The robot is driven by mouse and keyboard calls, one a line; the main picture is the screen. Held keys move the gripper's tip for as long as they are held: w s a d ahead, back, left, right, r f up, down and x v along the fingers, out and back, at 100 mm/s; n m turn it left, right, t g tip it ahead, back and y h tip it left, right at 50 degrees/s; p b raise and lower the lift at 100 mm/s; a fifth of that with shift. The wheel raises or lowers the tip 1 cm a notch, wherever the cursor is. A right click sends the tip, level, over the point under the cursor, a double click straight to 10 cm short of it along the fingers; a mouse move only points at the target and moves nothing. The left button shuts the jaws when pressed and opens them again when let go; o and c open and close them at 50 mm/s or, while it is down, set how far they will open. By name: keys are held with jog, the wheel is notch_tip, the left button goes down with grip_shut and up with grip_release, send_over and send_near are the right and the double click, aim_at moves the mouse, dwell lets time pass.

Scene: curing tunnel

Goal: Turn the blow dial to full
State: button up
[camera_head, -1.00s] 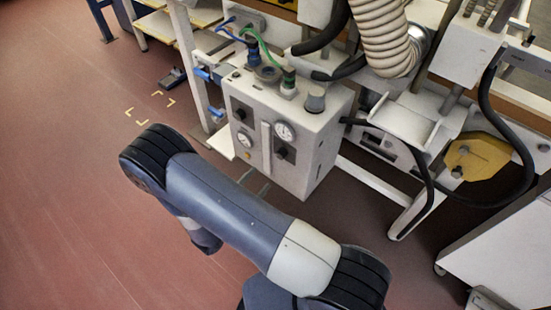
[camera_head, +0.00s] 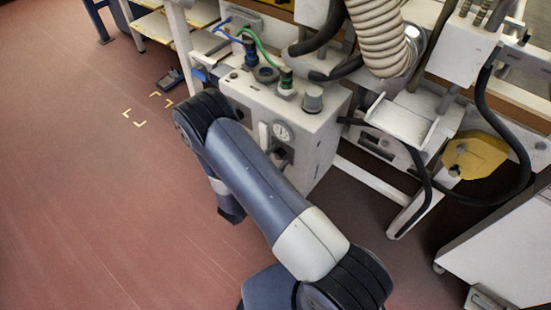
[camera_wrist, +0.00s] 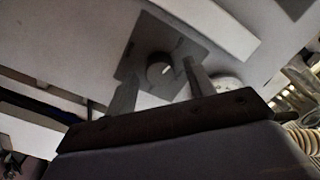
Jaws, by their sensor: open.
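In the wrist view a round dark dial (camera_wrist: 160,70) with a pale mark sits on a grey plate (camera_wrist: 133,57) on the panel face. My gripper (camera_wrist: 161,76) is open. Its two fingers stand apart, one on each side of the dial as seen from the wrist; I cannot tell whether they touch it. In the head view the white control box (camera_head: 318,130) shows a dark knob (camera_head: 280,157) below a round gauge (camera_head: 282,132). My arm hides the box's left front and my gripper there. I cannot read which dial is the blow dial.
A gauge (camera_wrist: 228,82) lies close to the right finger. Green (camera_head: 262,45) and blue (camera_head: 228,27) hoses rise from the box top. A ribbed hose (camera_head: 383,35) hangs behind it.

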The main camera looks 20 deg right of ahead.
jog(key=c, duration=1)
jog(key=shift+o, duration=0.2)
